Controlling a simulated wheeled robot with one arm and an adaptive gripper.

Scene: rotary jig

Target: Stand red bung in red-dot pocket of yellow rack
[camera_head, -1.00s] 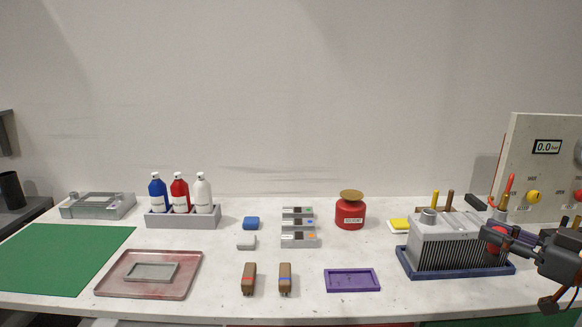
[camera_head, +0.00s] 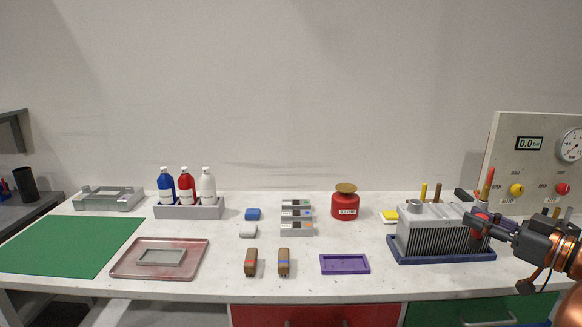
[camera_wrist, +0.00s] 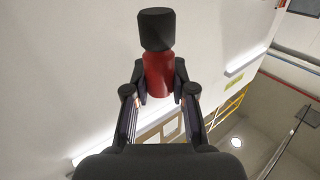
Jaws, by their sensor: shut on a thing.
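My gripper (camera_wrist: 158,90) is shut on the red bung (camera_wrist: 158,75), which shows in the wrist view as a red body with a wide black end pointing away from my palm. In the head view my gripper (camera_head: 487,222) is at the right, in front of the right end of a grey finned block, with a bit of red at its tips. I cannot make out a yellow rack or a red-dot pocket in either view.
The grey finned block (camera_head: 436,236) stands in a blue tray (camera_head: 440,259), with upright rods near it. A gauge panel (camera_head: 535,165) stands behind. A purple tray (camera_head: 345,264), red canister (camera_head: 345,205) and bottle rack (camera_head: 189,211) are further left. The front middle is partly clear.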

